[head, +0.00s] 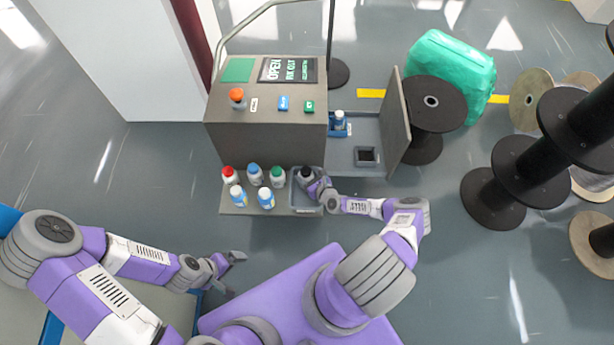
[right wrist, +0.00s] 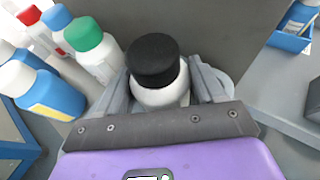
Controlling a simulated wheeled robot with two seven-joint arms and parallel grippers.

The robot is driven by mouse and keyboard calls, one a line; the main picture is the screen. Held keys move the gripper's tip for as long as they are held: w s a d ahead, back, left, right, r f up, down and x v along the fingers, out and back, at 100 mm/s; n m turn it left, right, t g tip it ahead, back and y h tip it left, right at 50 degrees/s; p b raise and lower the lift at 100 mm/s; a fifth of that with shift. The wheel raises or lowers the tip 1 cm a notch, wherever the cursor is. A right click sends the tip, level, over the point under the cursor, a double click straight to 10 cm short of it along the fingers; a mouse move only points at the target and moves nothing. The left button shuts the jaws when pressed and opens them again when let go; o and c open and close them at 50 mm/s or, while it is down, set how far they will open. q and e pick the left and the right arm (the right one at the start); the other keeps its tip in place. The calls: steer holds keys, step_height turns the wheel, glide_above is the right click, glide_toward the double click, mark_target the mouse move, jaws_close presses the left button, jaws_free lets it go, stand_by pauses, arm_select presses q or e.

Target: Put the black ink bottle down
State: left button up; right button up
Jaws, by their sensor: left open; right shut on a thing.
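The black ink bottle has a white body and a black cap; in the right wrist view the bottle (right wrist: 158,72) stands between the fingers of my right gripper (right wrist: 165,88), which is shut on it. In the head view the black cap (head: 306,172) shows at the right end of the shelf, over a grey tray (head: 300,208). My right gripper (head: 317,183) partly hides the bottle there. I cannot tell whether its base touches the tray. My left gripper (head: 234,273) is open and empty, low in front of the shelf.
Several bottles with red, blue, green and white parts stand on the shelf (head: 233,208) left of the tray. The grey machine (head: 265,130) rises behind. Its open door (head: 397,120) stands to the right, beside a compartment with a blue holder (head: 338,131). Black spools (head: 492,198) stand further right.

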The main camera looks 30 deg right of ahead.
steer(key=shift+f, duration=0.15)
steer(key=o, duration=1.2)
